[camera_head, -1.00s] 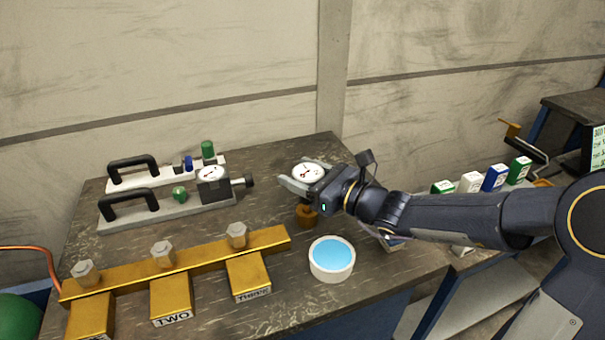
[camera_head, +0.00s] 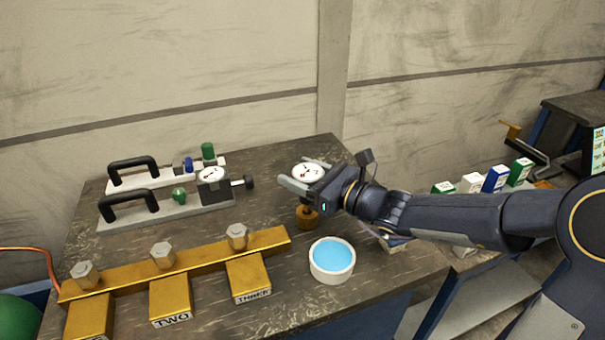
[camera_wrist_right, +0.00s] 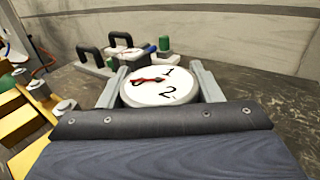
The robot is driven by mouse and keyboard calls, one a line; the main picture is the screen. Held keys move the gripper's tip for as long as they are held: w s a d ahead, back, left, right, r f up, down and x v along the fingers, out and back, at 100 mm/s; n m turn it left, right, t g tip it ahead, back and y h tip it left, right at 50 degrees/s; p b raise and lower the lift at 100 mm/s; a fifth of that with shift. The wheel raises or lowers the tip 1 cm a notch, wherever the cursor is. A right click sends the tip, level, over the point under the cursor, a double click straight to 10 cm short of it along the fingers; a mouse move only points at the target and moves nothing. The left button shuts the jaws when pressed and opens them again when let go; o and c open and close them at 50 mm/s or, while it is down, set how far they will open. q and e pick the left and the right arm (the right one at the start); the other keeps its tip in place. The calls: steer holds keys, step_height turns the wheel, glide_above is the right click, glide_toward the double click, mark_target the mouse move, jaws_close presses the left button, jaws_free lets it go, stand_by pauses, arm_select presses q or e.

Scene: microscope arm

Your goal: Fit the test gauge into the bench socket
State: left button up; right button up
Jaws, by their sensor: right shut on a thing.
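The test gauge (camera_head: 308,173) has a round white dial with a red needle. My right gripper (camera_head: 307,175) is shut on it, one finger on each side, above the bench. In the right wrist view the gauge (camera_wrist_right: 160,86) lies face up between the two fingers, with the numerals 1 and 2 showing. A brown brass-coloured fitting (camera_head: 307,218), likely the bench socket, stands on the bench directly below the gauge. The gripper partly covers the space between them, so I cannot tell whether the gauge touches or sits in it. My left gripper is out of view.
A round white tub with blue contents (camera_head: 332,258) stands just in front of the fitting. Left are two black-handled plates (camera_head: 170,210) with another dial, and a brass bar (camera_head: 190,262) with bolts. Small boxes (camera_head: 496,178) stand at right. The wall is behind.

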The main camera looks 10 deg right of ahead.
steer(key=shift+s+f+b, duration=0.2)
steer(key=shift+f+b, duration=0.45)
steer(key=shift+b, duration=0.2)
stand_by(0.5)
steer(key=shift+r, duration=0.2)
steer(key=shift+r+p, duration=0.25)
steer(key=shift+p, duration=0.05)
steer(key=shift+w, duration=0.1)
steer(key=shift+b, duration=0.4)
stand_by(1.3)
steer(key=shift+f+b, duration=0.45)
steer(key=shift+b, duration=0.15)
steer(key=shift+r, duration=0.15)
steer(key=shift+r+p, duration=0.2)
steer(key=shift+p, duration=0.1)
